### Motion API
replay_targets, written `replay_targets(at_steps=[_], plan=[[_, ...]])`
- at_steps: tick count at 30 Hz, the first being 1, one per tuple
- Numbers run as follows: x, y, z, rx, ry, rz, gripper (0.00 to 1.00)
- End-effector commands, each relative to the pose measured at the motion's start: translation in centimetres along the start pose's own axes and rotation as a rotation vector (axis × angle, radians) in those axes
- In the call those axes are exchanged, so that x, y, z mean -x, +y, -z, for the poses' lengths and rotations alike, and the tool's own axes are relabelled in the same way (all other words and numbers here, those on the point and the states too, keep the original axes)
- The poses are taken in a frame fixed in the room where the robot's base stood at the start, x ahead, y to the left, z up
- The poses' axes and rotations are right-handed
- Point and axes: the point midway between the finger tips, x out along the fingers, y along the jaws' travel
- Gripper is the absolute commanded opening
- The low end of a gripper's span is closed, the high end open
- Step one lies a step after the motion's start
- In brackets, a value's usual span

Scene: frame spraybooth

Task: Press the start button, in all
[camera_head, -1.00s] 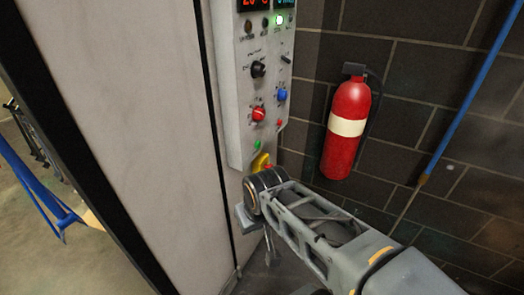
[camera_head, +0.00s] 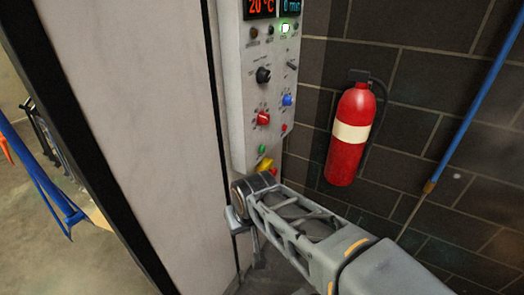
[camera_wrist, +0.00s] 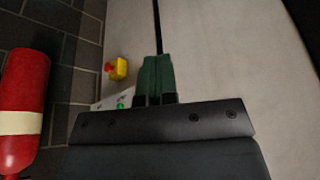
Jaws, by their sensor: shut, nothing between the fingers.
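A light grey control panel (camera_head: 240,90) hangs on the booth's corner in the head view. A small green button (camera_head: 262,149), likely the start button, sits near its lower edge, and it also shows in the wrist view (camera_wrist: 121,105), partly behind my gripper's body. A yellow box (camera_wrist: 119,69) with a red mushroom button (camera_wrist: 108,67) is beyond it; its yellow part (camera_head: 265,164) shows in the head view. My gripper (camera_wrist: 158,60) is shut and empty, its dark green fingers to the right of the green button and apart from it in the picture.
The panel also carries a red knob (camera_head: 263,118), a blue knob (camera_head: 287,100), a black knob (camera_head: 263,75) and a lit green lamp (camera_head: 285,27). A red fire extinguisher (camera_head: 349,140) hangs on the dark block wall to the right. A pale booth wall (camera_head: 130,110) stands left.

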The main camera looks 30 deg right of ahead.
Motion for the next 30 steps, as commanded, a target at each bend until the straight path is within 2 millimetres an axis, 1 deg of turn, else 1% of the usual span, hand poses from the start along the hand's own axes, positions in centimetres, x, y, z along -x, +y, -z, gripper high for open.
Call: replay_targets(at_steps=[2, 5, 6, 8, 9, 11, 12, 14, 15, 17, 18, 21, 25, 27, 30], plan=[[-1.0, 1.3, 2.1, -0.136, 0.060, -0.022, 0.00], [-2.7, 3.9, 6.2, -0.400, 0.199, -0.040, 0.00], [-3.6, 5.3, 8.0, -0.528, 0.270, -0.036, 0.00], [-4.8, 7.7, 10.7, -0.728, 0.387, -0.010, 0.00], [-5.6, 9.4, 12.4, -0.859, 0.467, 0.024, 0.00], [-6.6, 12.0, 14.6, -1.047, 0.581, 0.094, 0.00], [-7.3, 13.6, 15.8, -1.159, 0.650, 0.159, 0.00], [-8.2, 16.0, 17.2, -1.320, 0.742, 0.270, 0.00], [-8.6, 17.5, 18.0, -1.417, 0.795, 0.354, 0.00], [-9.3, 19.6, 18.7, -1.548, 0.857, 0.489, 0.00], [-9.7, 20.8, 19.0, -1.623, 0.889, 0.583, 0.00], [-10.4, 23.4, 19.1, -1.777, 0.932, 0.814, 0.00], [-10.8, 25.7, 18.7, -1.903, 0.937, 1.070, 0.00], [-10.9, 26.4, 18.4, -1.945, 0.928, 1.174, 0.00], [-11.0, 27.1, 18.0, -1.979, 0.912, 1.276, 0.00]])
